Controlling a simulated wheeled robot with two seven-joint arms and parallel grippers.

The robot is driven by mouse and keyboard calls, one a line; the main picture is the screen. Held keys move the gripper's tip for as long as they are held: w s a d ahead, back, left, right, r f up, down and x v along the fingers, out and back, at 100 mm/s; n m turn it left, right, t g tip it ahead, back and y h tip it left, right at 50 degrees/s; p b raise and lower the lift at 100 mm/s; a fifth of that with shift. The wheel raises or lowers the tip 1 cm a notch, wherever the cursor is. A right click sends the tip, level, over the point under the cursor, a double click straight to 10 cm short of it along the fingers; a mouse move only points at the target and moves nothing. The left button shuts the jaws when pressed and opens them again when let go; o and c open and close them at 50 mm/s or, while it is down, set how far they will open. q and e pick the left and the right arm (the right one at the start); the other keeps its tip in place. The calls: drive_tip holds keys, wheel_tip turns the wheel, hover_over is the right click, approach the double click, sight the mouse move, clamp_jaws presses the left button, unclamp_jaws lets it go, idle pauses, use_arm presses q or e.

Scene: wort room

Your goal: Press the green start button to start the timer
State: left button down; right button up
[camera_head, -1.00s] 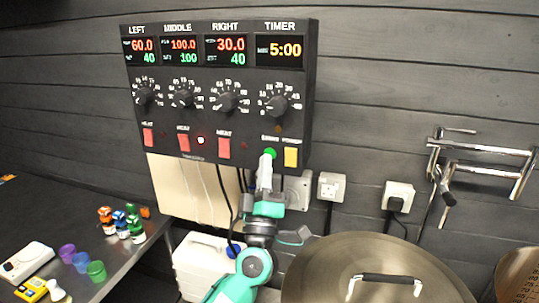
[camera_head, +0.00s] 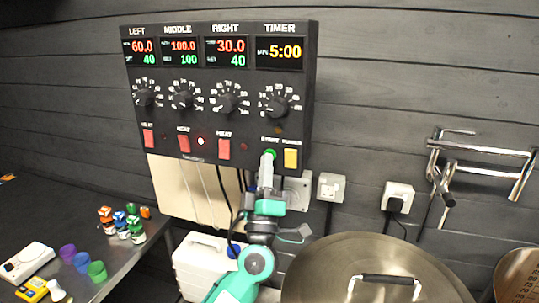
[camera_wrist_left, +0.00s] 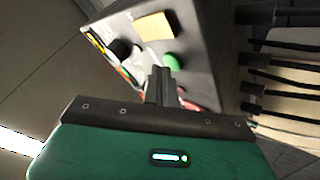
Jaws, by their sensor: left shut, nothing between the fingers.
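The black control box (camera_head: 222,95) hangs on the dark wall, and its timer display (camera_head: 279,52) reads 5:00. The round green start button (camera_head: 270,154) sits low on the right of the panel, left of a yellow button (camera_head: 291,158). My left gripper (camera_head: 267,160) is shut and empty, its fingertips right at the lower edge of the green button in the head view. In the left wrist view the green button (camera_wrist_left: 173,61) shows just beyond the fingertips (camera_wrist_left: 161,72). I cannot tell whether they touch. My right gripper is not in view.
Red heat switches (camera_head: 183,143) are left of the green button. A large lidded pot (camera_head: 380,270) stands at lower right. A white canister (camera_head: 205,262) is below the box. Cups and small bottles (camera_head: 121,222) stand on the left table (camera_head: 40,210).

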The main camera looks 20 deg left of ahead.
use_arm(q)
drive_tip(key=shift+w, duration=0.35)
idle(0.8)
drive_tip(key=shift+s, duration=0.1)
drive_tip(key=shift+s+p, duration=0.55)
drive_tip(key=shift+s, duration=0.15)
drive_tip(key=s+p, duration=0.2)
drive_tip(key=s, duration=0.3)
drive_tip(key=shift+a, duration=0.1)
drive_tip(key=shift+f, duration=0.1)
idle(0.6)
